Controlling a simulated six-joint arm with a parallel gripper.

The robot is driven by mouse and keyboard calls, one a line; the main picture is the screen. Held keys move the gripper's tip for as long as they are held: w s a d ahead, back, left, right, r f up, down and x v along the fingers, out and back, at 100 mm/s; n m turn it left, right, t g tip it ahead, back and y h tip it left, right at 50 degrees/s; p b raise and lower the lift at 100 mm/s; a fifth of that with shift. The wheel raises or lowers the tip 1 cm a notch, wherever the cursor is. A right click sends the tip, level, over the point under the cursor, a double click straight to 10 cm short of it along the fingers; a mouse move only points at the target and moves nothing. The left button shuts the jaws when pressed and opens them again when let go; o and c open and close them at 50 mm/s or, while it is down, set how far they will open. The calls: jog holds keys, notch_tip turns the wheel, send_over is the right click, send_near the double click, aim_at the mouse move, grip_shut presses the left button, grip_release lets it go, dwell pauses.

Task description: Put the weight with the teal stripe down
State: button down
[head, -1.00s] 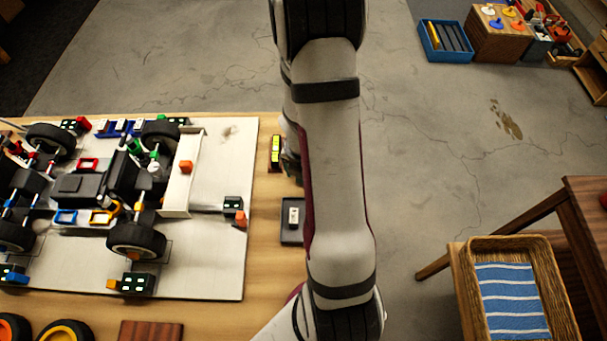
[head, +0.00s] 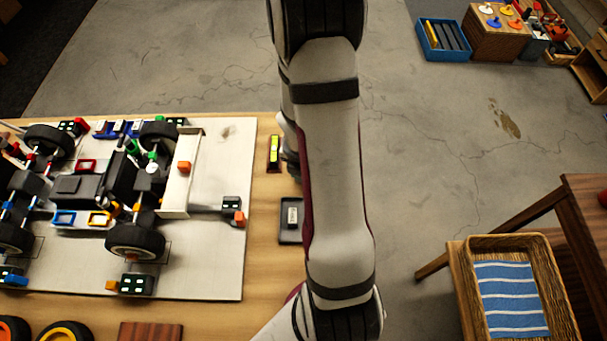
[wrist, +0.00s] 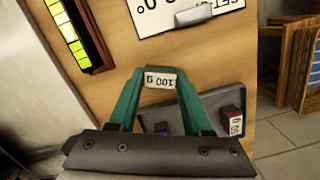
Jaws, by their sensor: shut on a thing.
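In the wrist view, my gripper (wrist: 160,78) is shut on a small weight (wrist: 162,81) with a white label reading 100 g. No teal stripe can be made out on it; the fingers themselves are teal-green and cover its sides. A dark grey tray (wrist: 205,104) lies below and to the right of the fingers. On it stands another labelled weight with a magenta top (wrist: 233,122), and a purple-marked piece (wrist: 161,128) shows between the fingers. In the head view, my arm hides most of the gripper; the tray (head: 287,237) is left of the arm.
A box with yellow-green bars (head: 274,150) stands beyond the tray, beside the board with the racecar (head: 110,180). A white card with a grey clip (wrist: 193,16) lies on the wooden table in the wrist view. A wicker basket (head: 548,290) is at the right.

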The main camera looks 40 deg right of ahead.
notch_tip(320, 180, up, 8)
jog(key=shift+f, duration=0.1)
jog(key=s+a+m+g, duration=0.2)
jog(key=s+a+m, duration=0.3)
jog(key=s+m, duration=0.55)
jog(key=f+m, duration=0.1)
jog(key=f, duration=0.1)
jog(key=w+f+m, duration=0.1)
jog(key=f, duration=0.1)
jog(key=f+m, duration=0.1)
jog(key=f, duration=0.1)
jog(key=shift+w+f, duration=0.25)
jog(key=shift+f, duration=0.6)
jog(key=shift+f, duration=0.15)
jog(key=shift+c, duration=1.7)
grip_release()
